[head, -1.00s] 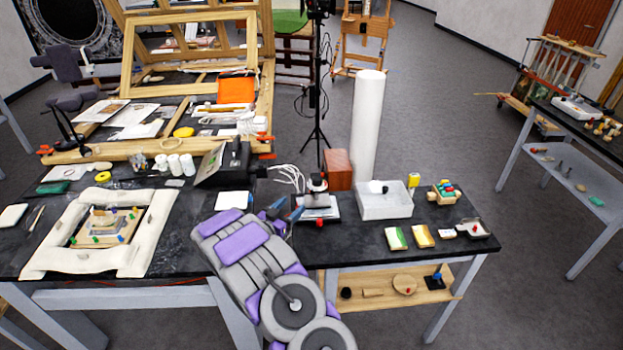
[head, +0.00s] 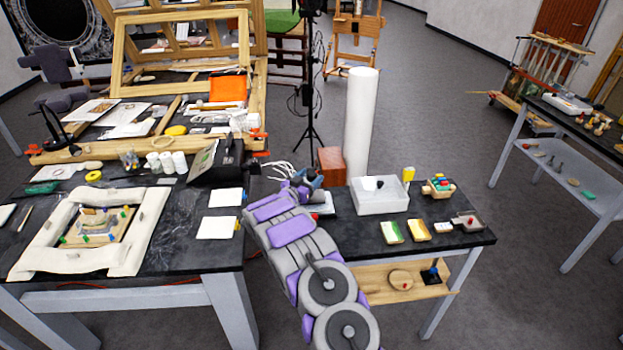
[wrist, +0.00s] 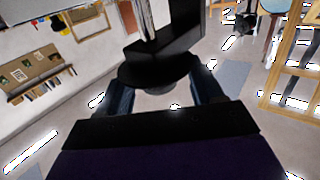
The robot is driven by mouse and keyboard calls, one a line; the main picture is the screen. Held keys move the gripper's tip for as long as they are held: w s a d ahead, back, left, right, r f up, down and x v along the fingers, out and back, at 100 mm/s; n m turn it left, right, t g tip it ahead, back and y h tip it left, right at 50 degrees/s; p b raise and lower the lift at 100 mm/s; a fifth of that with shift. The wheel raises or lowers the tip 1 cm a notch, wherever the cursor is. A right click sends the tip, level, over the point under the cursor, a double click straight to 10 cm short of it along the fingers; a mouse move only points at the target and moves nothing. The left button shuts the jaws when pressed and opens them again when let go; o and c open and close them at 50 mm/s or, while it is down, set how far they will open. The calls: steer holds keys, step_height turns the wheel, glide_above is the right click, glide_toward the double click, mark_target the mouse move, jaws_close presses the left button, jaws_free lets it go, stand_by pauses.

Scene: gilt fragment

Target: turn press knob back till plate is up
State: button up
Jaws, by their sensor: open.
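The press is mostly hidden behind my arm in the head view; part of its pale base (head: 325,205) shows at the right of my gripper (head: 308,179). In the wrist view a dark block with a bright metal column (wrist: 146,22) fills the top middle, apparently part of the press. A dark round disc (wrist: 150,74), perhaps the knob, sits under it between the fingers of my gripper (wrist: 162,84). My gripper is open, one finger on each side. I cannot tell whether the fingers touch the disc. The plate's height cannot be made out.
A white tray (head: 366,202) and a tall white cylinder (head: 360,120) stand right of the press, with a red-brown box (head: 330,166) behind. A black device (head: 215,165) and white cards (head: 218,228) lie to the left.

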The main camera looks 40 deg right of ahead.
steer(key=shift+w+d, duration=0.15)
steer(key=shift+d, duration=0.45)
steer(key=shift+d, duration=0.1)
steer(key=shift+c, duration=0.5)
steer(key=c, duration=0.8)
steer(key=shift+c, duration=0.2)
steer(key=shift+t+b, duration=0.3)
